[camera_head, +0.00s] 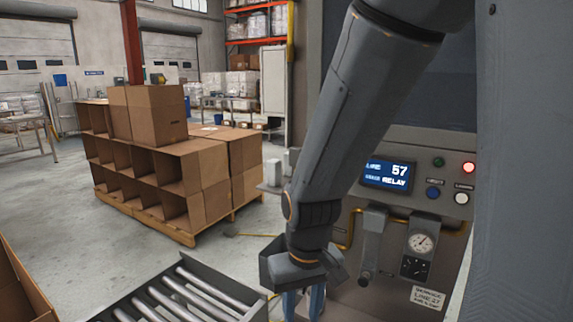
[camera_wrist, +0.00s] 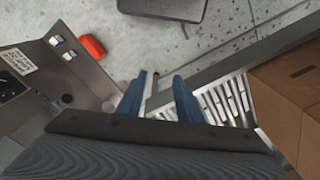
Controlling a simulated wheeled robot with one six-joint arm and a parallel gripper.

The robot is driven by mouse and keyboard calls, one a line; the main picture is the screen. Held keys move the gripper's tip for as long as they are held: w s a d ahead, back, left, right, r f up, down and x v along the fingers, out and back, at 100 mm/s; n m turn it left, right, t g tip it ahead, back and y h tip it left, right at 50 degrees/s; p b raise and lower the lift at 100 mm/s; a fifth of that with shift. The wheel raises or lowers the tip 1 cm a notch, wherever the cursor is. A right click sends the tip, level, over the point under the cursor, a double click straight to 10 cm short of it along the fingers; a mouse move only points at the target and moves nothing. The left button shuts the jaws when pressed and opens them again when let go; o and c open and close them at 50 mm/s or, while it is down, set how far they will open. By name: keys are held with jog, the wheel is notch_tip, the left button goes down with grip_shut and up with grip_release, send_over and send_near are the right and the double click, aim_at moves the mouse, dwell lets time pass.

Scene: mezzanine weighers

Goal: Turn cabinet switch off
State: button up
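Below the display are a grey lever-like part (camera_head: 371,245), a round gauge (camera_head: 422,243) and a black dial (camera_head: 415,267). I cannot tell which part is the switch or its setting. In the wrist view, the cabinet (camera_wrist: 75,95) is at the left, with two small white-and-blue parts (camera_wrist: 62,47) and a red part (camera_wrist: 92,46). My gripper (camera_wrist: 160,78) has its blue fingers apart, empty, right of the cabinet. Its fingers (camera_head: 303,305) point down in the head view.
A roller conveyor (camera_head: 175,297) lies left of my gripper, close to it. A cardboard box (camera_head: 18,290) is at the lower left. Stacked cartons on a pallet (camera_head: 160,228) stand behind. Open floor lies between.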

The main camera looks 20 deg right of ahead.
jog(key=w+d+r+m+t+h+p, duration=0.15)
jog(key=w+r+t, duration=0.3)
jog(key=w, duration=0.85)
jog(key=w+r+m+t+h+p, duration=0.1)
jog(key=w+r+m+t, duration=0.3)
jog(key=w, duration=0.8)
jog(key=w+d+r+m+t+h+p, duration=0.25)
jog(key=d+r+m+h, duration=0.25)
jog(key=d+r+h, duration=0.65)
jog(key=p+x, duration=0.2)
jog(key=x, duration=0.5)
jog(key=shift+s+d+f, duration=0.2)
jog(key=shift+s+d, duration=0.15)
jog(key=shift+d, duration=0.05)
jog(key=shift+n, duration=0.25)
grip_shut()
